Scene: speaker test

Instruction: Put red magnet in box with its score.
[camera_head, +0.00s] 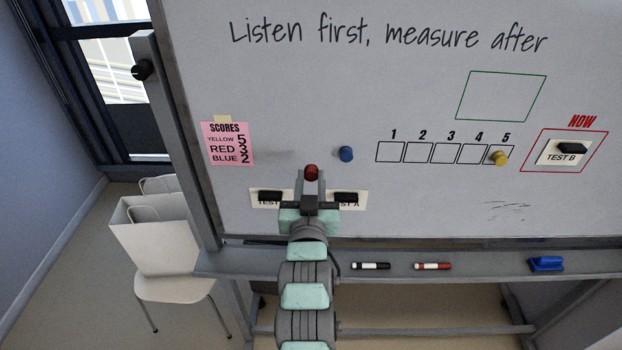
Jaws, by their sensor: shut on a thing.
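The red magnet (311,172) is between the fingertips of my gripper (311,179), in front of the whiteboard's lower left. My gripper is shut on it. I cannot tell whether the magnet touches the board. A row of boxes (446,153) numbered 1 to 5 is drawn on the board to the right. The yellow magnet (499,158) is in box 5; box 3 is empty. The blue magnet (346,154) is on the board between my gripper and box 1. A pink scores note (228,144) at the left reads yellow 5, red 3, blue 2.
Cards under black magnets (270,196) flank my gripper, partly hidden. A "TEST B" card (561,154) sits in the red NOW frame at the right. The ledge (475,262) below holds a black marker (370,266), a red marker (432,266) and a blue eraser (546,264).

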